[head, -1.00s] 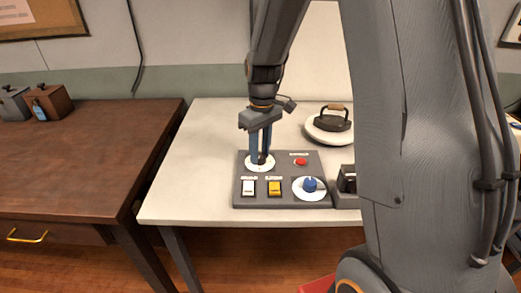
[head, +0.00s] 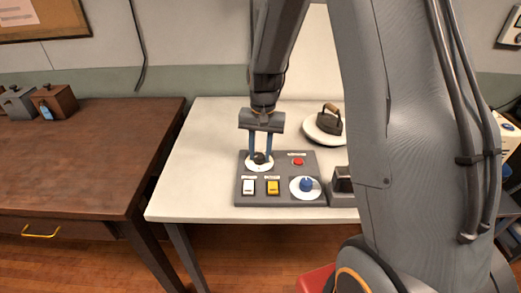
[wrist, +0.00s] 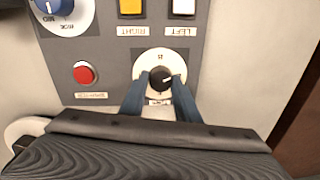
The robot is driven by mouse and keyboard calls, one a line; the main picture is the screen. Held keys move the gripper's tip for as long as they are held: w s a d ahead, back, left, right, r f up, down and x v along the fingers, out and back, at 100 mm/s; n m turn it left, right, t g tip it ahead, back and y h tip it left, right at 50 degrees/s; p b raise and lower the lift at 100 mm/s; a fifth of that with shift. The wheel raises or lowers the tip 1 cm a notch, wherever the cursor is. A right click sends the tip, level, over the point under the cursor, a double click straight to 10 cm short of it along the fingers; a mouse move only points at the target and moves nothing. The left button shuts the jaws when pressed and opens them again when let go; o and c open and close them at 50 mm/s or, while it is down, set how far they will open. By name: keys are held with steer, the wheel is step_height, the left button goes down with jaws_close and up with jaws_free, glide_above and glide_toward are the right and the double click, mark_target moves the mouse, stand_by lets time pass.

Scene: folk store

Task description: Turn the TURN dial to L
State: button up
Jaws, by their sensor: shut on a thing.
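The grey control panel (head: 283,198) lies on the pale table. A black dial knob (wrist: 161,79) on a white round plate (wrist: 151,59) sits at the panel's back left. My gripper (head: 260,158) points down at this dial in the head view. In the wrist view my gripper (wrist: 160,90) has its two blue fingers on either side of the knob, shut on it. A light pointer mark shows on the knob. The label by the dial is partly hidden by the fingers, and the small letters on the plate are too small to read surely.
The panel also carries a red button (head: 298,161), a white switch (head: 249,187), a yellow switch (head: 273,187) and a blue dial (head: 306,184). An old iron (head: 330,120) stands on a white round plate behind. A dark wooden table (head: 80,150) is at left.

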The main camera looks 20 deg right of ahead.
mark_target(261, 156)
steer(key=m+p, duration=0.1)
steer(key=m, duration=0.3)
steer(key=shift+m+p, duration=0.3)
steer(key=shift+m, duration=0.1)
stand_by(0.5)
steer(key=o, duration=1)
steer(key=shift+o, duration=0.2)
steer(key=shift+s+d+r+b, duration=0.1)
steer(key=shift+r+b, duration=0.4)
steer(key=shift+r, duration=1.5)
steer(key=shift+s+d+r+b, duration=0.1)
steer(key=shift+r+b, duration=0.35)
steer(key=shift+r, duration=1.5)
